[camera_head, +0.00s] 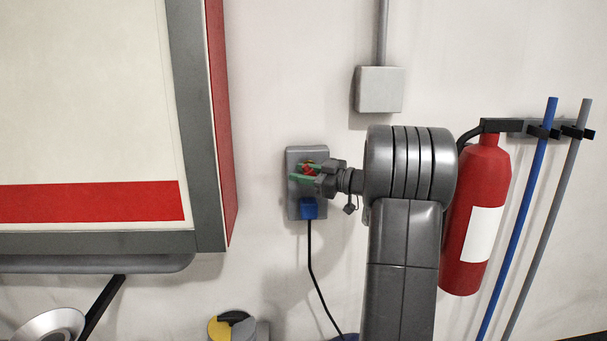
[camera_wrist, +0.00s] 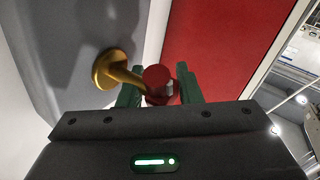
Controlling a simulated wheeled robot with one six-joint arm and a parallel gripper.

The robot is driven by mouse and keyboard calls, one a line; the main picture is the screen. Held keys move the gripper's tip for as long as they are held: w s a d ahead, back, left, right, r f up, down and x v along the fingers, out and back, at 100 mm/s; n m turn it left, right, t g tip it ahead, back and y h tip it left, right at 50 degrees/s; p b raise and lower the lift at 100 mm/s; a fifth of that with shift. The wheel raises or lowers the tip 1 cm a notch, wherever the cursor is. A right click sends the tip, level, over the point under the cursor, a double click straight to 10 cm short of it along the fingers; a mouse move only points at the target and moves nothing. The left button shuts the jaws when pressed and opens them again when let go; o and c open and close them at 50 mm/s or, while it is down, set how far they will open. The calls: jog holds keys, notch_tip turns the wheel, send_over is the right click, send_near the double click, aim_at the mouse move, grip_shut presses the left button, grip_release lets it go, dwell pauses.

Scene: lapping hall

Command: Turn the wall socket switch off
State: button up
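The grey wall socket (camera_head: 293,208) is on the wall left of my arm, with a blue plug (camera_head: 308,209) in its lower part. Its switch is a toggle with a brass round base and stem (camera_wrist: 112,70) and a red knob (camera_wrist: 158,83). In the head view the red of the toggle (camera_head: 308,169) is partly hidden by my gripper. My gripper (camera_head: 304,171) is at the socket, its two green fingers on either side of the red knob. In the wrist view the gripper (camera_wrist: 160,88) looks open, with a small gap beside the knob; firm contact is not visible.
A black cable (camera_head: 312,262) hangs from the plug. A large panel with a red side (camera_head: 220,125) stands left of the socket. A grey box (camera_head: 379,90) is above my arm. A red extinguisher (camera_head: 466,265) and a blue pole (camera_head: 520,215) are close on the right.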

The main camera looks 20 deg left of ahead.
grip_shut()
jog(key=shift+r+p, duration=0.15)
jog(key=shift+p, duration=0.4)
jog(key=n+h+p, duration=0.1)
jog(key=p, duration=0.2)
jog(key=shift+r+h, duration=0.1)
jog(key=shift+h, duration=0.3)
jog(key=n+h+p, duration=0.1)
jog(key=h+p, duration=0.2)
jog(key=p, duration=0.5)
jog(key=shift+t, duration=0.3)
jog(key=h+p, duration=0.1)
jog(key=p, duration=0.1)
jog(key=f+n+h+p, duration=0.1)
jog(key=h+p, duration=0.1)
jog(key=p, duration=0.1)
jog(key=shift+d+t, duration=0.15)
jog(key=shift+t, duration=0.15)
jog(key=shift+w+d+f+n+t+h+p, duration=0.15)
jog(key=shift+f+n+t+h+p, duration=0.35)
jog(key=shift+h+p, duration=0.55)
jog(key=shift+h, duration=0.35)
